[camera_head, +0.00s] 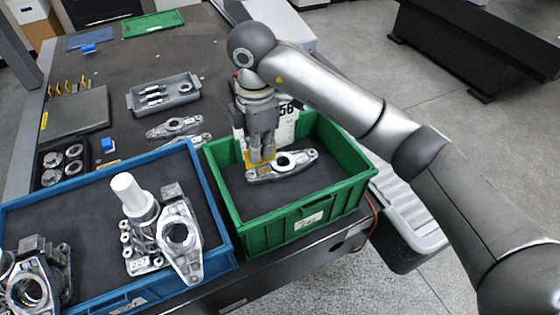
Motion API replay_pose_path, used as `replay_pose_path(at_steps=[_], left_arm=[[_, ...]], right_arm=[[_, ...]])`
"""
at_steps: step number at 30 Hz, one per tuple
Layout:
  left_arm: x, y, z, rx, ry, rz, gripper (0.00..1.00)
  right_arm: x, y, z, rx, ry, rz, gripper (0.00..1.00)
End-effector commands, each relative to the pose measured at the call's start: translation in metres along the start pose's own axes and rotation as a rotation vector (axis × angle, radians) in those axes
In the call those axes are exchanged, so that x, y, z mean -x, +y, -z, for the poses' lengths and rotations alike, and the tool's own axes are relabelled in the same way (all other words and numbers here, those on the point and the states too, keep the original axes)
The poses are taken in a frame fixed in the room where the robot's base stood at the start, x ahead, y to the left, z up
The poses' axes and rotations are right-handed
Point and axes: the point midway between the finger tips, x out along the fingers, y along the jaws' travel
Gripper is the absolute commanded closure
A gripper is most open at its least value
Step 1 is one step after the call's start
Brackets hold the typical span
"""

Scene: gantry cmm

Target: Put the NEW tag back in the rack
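A yellow tag (258,162) shows at the fingertips of my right gripper (262,155), inside the green crate (306,211). Its lettering is too small to read, and the fingers hide part of it. The gripper points down, its fingers close together at the tag; I cannot tell whether they are shut on it. The tag is right beside a metal link part (283,166) on the crate's dark floor. The tag rack (70,88), with several yellow-edged tags, stands at the far left of the table. My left gripper is not in view.
A blue crate (215,215) with several metal parts and a white cylinder (131,192) stands left of the green crate. A grey tray (163,94), loose metal links (175,127) and a white numbered card (285,118) are behind.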

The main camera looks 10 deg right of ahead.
Motion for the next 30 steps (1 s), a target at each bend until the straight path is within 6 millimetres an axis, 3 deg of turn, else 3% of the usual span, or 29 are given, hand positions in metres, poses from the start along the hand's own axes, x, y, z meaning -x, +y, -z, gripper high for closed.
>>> replay_pose_path(at_steps=[22,30], left_arm=[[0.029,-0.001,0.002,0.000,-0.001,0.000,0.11],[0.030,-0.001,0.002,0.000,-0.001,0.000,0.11]], right_arm=[[0.044,0.004,0.004,-0.001,-0.001,-0.001,1.00],[0.048,0.004,0.005,-0.001,-0.001,0.000,1.00]])
